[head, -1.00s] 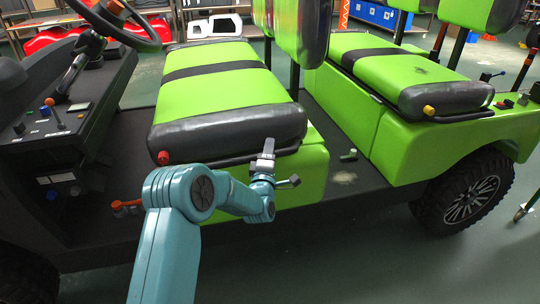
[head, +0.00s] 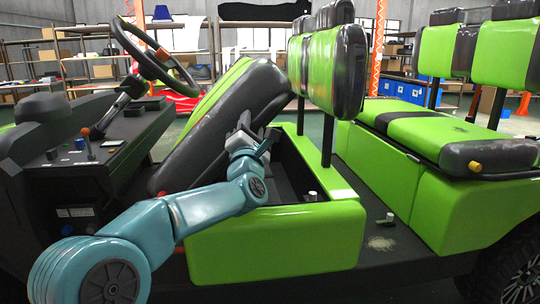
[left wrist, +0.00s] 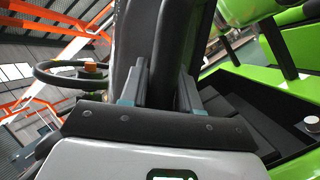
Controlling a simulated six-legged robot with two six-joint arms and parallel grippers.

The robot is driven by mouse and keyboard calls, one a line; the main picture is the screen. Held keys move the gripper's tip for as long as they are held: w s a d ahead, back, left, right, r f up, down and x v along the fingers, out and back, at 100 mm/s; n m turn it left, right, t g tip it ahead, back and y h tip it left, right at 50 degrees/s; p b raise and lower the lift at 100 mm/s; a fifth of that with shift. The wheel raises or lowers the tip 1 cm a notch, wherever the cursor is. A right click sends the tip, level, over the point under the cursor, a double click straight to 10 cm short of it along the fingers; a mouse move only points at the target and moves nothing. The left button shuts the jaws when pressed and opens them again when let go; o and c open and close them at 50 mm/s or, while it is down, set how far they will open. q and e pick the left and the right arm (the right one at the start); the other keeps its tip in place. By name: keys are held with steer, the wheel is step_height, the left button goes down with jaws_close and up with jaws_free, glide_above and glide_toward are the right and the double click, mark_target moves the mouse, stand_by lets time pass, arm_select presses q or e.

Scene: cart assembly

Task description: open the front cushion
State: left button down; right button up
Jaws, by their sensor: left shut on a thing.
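The front cushion (head: 222,115), green with black edges, is tilted up steeply on the cart. Its left, lower edge stays near the seat base and its right side is raised towards the backrest. My left gripper (head: 256,132) is shut on the raised cushion's black edge. In the left wrist view the two fingers (left wrist: 163,92) stand on either side of the dark cushion edge (left wrist: 165,45). The open green seat base (head: 275,245) shows a dark hollow (head: 290,175) below the cushion. My right gripper is out of view.
The green front backrest (head: 325,70) stands close to the right of the raised cushion. The steering wheel (head: 150,55) and dashboard (head: 85,150) are at the left. The closed rear cushion (head: 420,130) lies at the right. Shelves stand behind.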

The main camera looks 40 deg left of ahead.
mark_target(239, 105)
arm_select(q)
steer(key=shift+s+a+r+n+g+y+b, duration=0.3)
steer(key=shift+s+a+r+n+b, duration=0.15)
steer(key=shift+s+a+r+n, duration=0.35)
steer(key=shift+s+a+r, duration=0.15)
steer(key=shift+s+r, duration=0.15)
steer(key=shift+r, duration=0.05)
steer(key=shift+s+r, duration=0.1)
steer(key=c, duration=1.2)
jaws_free()
steer(key=shift+a, duration=0.1)
steer(key=shift+f, duration=0.2)
